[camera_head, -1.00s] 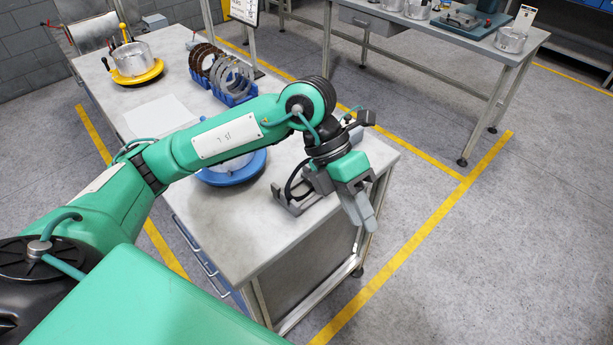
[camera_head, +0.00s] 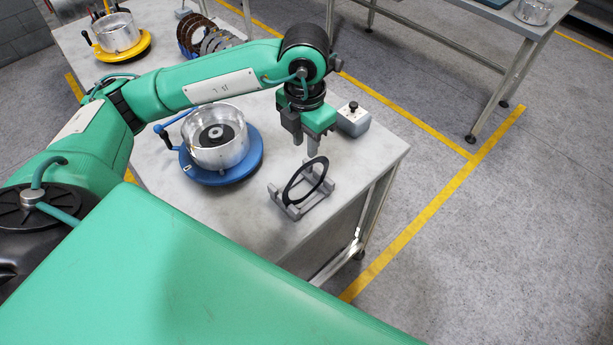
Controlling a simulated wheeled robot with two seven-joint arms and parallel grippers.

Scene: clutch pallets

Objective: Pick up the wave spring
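The wave spring appears to be the thin black ring (camera_head: 318,169) standing upright and slightly tilted in a small grey cradle (camera_head: 283,205) near the table's front right corner. My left gripper (camera_head: 312,149) points down just above and behind the ring, apart from it as far as I can tell. Its fingers overlap in this view, so the gap between them is unclear. Nothing shows held in it. My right gripper is not in view.
A silver drum on a blue round base (camera_head: 228,177) stands left of the cradle. A grey box with a black knob (camera_head: 353,122) stands behind right. A yellow-based drum (camera_head: 121,52) and a rack of rings (camera_head: 207,38) are farther back.

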